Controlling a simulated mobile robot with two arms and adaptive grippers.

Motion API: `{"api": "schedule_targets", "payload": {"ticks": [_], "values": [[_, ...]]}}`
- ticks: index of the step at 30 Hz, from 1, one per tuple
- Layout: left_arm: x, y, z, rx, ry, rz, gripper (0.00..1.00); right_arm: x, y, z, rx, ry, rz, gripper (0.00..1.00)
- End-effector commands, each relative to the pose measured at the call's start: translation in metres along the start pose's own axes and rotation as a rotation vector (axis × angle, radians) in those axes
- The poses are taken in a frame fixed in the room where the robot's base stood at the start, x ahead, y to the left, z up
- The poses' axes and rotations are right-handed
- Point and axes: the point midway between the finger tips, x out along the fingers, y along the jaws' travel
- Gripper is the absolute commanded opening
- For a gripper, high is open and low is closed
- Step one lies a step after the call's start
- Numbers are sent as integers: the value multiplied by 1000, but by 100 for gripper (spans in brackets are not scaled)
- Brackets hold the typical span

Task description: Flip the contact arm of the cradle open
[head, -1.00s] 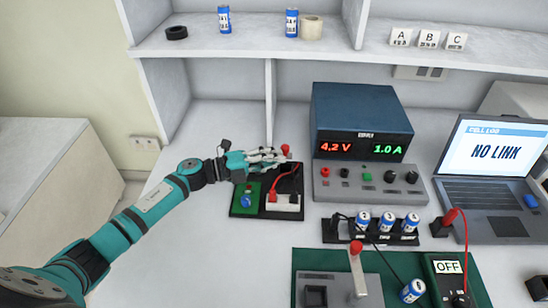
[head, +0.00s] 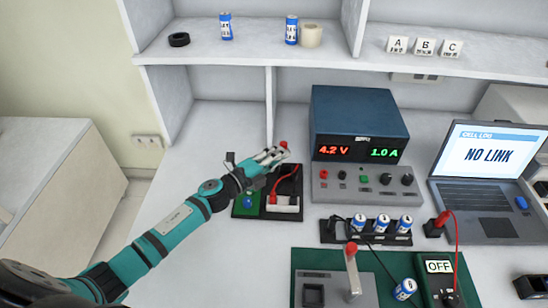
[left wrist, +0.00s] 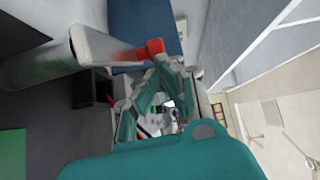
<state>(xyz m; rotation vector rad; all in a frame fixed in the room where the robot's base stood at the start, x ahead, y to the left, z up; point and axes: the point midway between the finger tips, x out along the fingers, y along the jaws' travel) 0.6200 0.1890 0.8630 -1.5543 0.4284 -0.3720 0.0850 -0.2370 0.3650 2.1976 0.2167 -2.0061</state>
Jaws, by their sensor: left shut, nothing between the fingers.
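A red knob (head: 283,145) shows just past my left gripper's fingertips and seems to be the end of the contact arm; the rest is mostly hidden by the gripper. In the left wrist view, a pale bar (left wrist: 95,46) with a red end (left wrist: 150,48) lies right by the fingers. My left gripper (head: 276,154) is shut and empty over the cradle's back part. I cannot tell whether it touches the arm. My right gripper is out of view.
A blue power supply (head: 360,115) and a grey control panel (head: 330,192) stand right of the cradle. A cell rack (head: 330,232) and a green mat (head: 300,262) with a red-topped lever (head: 351,250) lie in front. A shelf overhangs behind.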

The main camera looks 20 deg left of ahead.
Motion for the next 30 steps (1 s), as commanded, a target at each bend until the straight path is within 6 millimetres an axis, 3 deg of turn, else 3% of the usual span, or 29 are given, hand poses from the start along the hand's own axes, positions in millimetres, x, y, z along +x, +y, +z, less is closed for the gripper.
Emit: {"api": "schedule_targets", "payload": {"ticks": [8,24,30], "values": [[14,1,8,-16,-264,-12,0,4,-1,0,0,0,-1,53],[29,2,37,-30,-764,-24,0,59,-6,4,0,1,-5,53],[28,-2,43,-22,-789,-23,0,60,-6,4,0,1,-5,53]]}}
